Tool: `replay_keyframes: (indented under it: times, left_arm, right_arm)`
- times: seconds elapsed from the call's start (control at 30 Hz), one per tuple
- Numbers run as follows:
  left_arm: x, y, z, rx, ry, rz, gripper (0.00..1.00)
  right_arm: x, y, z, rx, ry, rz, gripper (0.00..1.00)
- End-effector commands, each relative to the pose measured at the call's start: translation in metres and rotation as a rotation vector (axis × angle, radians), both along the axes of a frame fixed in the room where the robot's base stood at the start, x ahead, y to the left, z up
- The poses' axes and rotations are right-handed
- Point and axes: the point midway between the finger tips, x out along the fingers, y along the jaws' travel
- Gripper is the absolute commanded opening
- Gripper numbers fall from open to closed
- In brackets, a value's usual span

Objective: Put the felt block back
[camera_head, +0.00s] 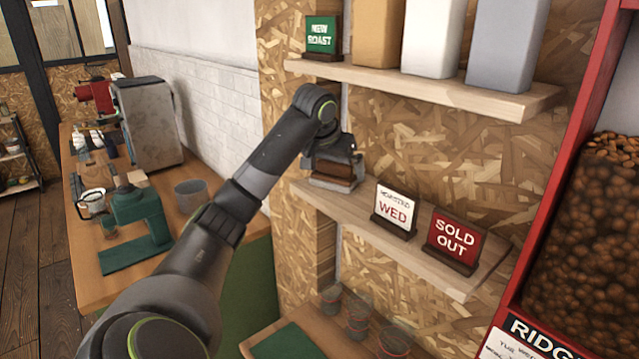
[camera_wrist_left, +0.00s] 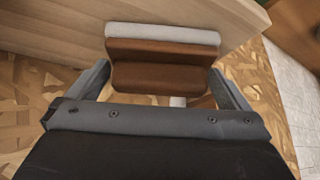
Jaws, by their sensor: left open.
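The felt block (camera_head: 335,171), brown with a pale grey felt layer, is at the left end of the lower shelf (camera_head: 440,258). Its grey side is down, against or just above the shelf; I cannot tell which. In the left wrist view the felt block (camera_wrist_left: 163,50) lies between the fingers, brown stepped side nearer me. My left gripper (camera_wrist_left: 163,82) is open, with one finger on each side of the block. In the head view my left gripper (camera_head: 334,160) is over the block and partly hides it. My right gripper is not in view.
A WED sign (camera_head: 394,210) and a SOLD OUT sign (camera_head: 453,240) stand right of the block. The upper shelf (camera_head: 450,88) with bags and a NEW ROAST sign (camera_head: 321,38) is above. Glasses (camera_head: 358,318) stand below. A red-framed bean bin (camera_head: 590,230) is at right.

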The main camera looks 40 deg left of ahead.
Motion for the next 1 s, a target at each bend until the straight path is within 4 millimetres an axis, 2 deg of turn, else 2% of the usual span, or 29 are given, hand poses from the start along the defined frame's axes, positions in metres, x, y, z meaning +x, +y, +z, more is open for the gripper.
replay_keyframes:
  times: [0.03, 0.6, 0.8, 1.0]
  left_arm:
    - [-0.002, 0.000, 0.000, 0.002, -0.005, 0.000, 1.00]
    - [-0.096, -0.029, 0.001, 0.006, -0.002, 0.001, 1.00]
    - [-0.112, -0.035, 0.003, 0.003, -0.001, 0.000, 1.00]
    - [-0.117, -0.038, 0.004, 0.000, 0.000, 0.000, 1.00]
  right_arm:
    - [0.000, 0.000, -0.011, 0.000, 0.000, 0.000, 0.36]
    - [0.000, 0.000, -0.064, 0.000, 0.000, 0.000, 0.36]
    - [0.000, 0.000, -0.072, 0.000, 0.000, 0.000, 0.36]
    - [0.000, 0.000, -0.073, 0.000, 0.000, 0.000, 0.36]
